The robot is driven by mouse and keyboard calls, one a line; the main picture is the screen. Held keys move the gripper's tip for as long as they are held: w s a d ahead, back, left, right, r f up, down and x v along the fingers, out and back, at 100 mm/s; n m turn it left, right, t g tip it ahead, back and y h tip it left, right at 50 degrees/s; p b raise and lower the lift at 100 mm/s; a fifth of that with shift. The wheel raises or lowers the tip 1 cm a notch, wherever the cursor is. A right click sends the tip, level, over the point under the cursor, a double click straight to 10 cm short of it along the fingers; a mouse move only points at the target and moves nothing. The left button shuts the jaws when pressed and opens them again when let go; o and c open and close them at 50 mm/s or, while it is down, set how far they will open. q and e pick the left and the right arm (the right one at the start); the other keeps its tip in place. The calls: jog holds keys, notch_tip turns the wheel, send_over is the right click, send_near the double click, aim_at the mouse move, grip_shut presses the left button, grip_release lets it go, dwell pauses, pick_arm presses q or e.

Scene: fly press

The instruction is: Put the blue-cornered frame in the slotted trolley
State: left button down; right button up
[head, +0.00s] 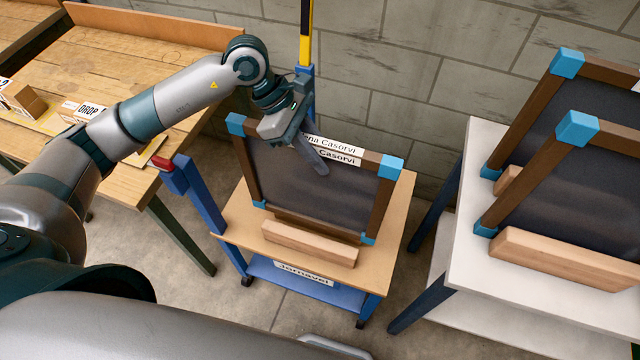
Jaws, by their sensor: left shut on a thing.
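The blue-cornered frame (318,190) has a brown wooden border, a dark mesh panel and a white label on its top rail. It is upright over the slotted trolley, its lower edge just behind a pale wooden block (310,243). Whether its lower edge touches the deck cannot be told. The slotted trolley (388,235) has a light wooden deck and blue legs. My left gripper (318,166) is shut on the frame at its top rail, with one finger showing over the mesh. A second label shows just behind the first. My right gripper is out of view.
A white table (462,215) on the right holds two similar blue-cornered frames (570,185) behind a wooden block. A wooden bench (120,50) with small boxes stands at left. Trolley posts rise at the left (190,190) and back (306,40). A block wall is behind.

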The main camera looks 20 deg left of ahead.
pick_arm(q)
jog(key=p, duration=0.2)
send_over(312, 188)
jog(key=d, duration=0.2)
notch_tip(312, 188, down, 6)
jog(key=shift+w+f, duration=0.15)
jog(key=shift+f, duration=0.2)
notch_tip(312, 188, down, 4)
jog(key=shift+f+p, duration=0.25)
jog(key=shift+p, duration=0.2)
jog(key=shift+f, duration=0.1)
